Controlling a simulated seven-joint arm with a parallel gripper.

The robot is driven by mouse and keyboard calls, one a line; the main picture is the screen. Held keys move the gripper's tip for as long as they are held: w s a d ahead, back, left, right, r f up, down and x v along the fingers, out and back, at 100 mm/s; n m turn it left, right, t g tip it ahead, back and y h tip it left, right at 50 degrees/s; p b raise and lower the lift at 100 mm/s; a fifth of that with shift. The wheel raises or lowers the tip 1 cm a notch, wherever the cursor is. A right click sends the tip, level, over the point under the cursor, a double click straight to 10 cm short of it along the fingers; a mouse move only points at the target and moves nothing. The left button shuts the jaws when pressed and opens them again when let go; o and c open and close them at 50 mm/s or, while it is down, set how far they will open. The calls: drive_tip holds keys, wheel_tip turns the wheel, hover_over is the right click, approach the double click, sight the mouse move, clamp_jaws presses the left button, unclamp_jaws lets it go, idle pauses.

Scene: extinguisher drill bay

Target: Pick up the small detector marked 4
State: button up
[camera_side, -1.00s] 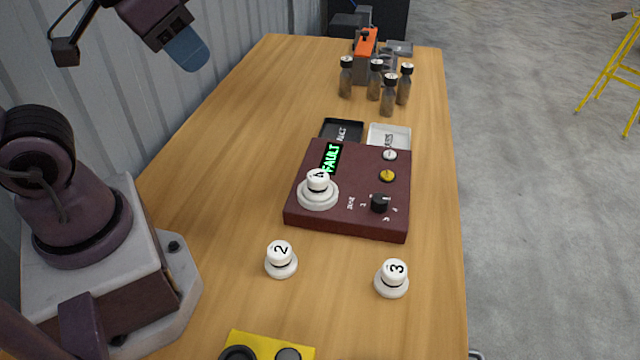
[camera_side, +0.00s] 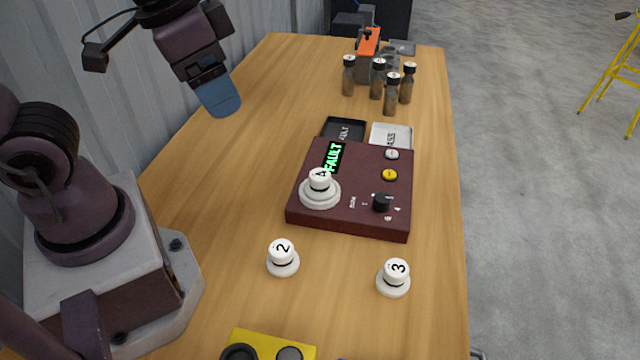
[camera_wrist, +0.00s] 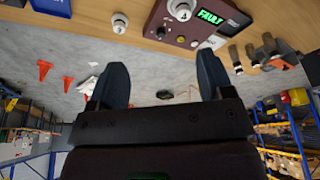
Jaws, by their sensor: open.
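The small white detector marked 4 (camera_side: 319,181) sits upright on a round white base on the left part of the maroon panel (camera_side: 350,215). It also shows at the top of the wrist view (camera_wrist: 182,9). Detectors marked 2 (camera_side: 282,256) and 3 (camera_side: 395,276) stand on the table in front of the panel. My gripper (camera_side: 222,100) is in the air, up and to the left of the panel in the side view, well apart from the detector. In the wrist view its two fingers (camera_wrist: 163,85) are spread with nothing between them.
The panel has a lit green FAULT display (camera_side: 333,157), buttons and a black knob (camera_side: 382,202). Behind it lie a black tray (camera_side: 343,127) and a white tray (camera_side: 391,134). Several small bottles (camera_side: 392,97) stand farther back. The table (camera_side: 240,170) left of the panel is clear.

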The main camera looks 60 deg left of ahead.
drive_tip(key=w+d+f+m+g+y, duration=0.35)
drive_tip(key=f+m, duration=0.25)
drive_tip(key=f, duration=0.3)
drive_tip(key=m+t+y, duration=0.6)
drive_tip(key=m+y, duration=0.3)
drive_tip(key=m, duration=0.7)
approach(321, 178)
drive_tip(key=x, duration=0.3)
drive_tip(key=f+x, duration=0.1)
drive_tip(key=x, duration=0.1)
drive_tip(key=shift+w+d, duration=0.15)
drive_tip(key=shift+d, duration=0.1)
drive_tip(key=x, duration=0.4)
drive_tip(key=shift+a+r, duration=0.3)
drive_tip(key=shift+a, duration=0.05)
drive_tip(key=shift+w+a+f, duration=0.1)
drive_tip(key=shift+a+f, duration=0.1)
drive_tip(key=shift+a, duration=0.2)
drive_tip(key=c, duration=1.1)
drive_tip(key=shift+r, duration=0.15)
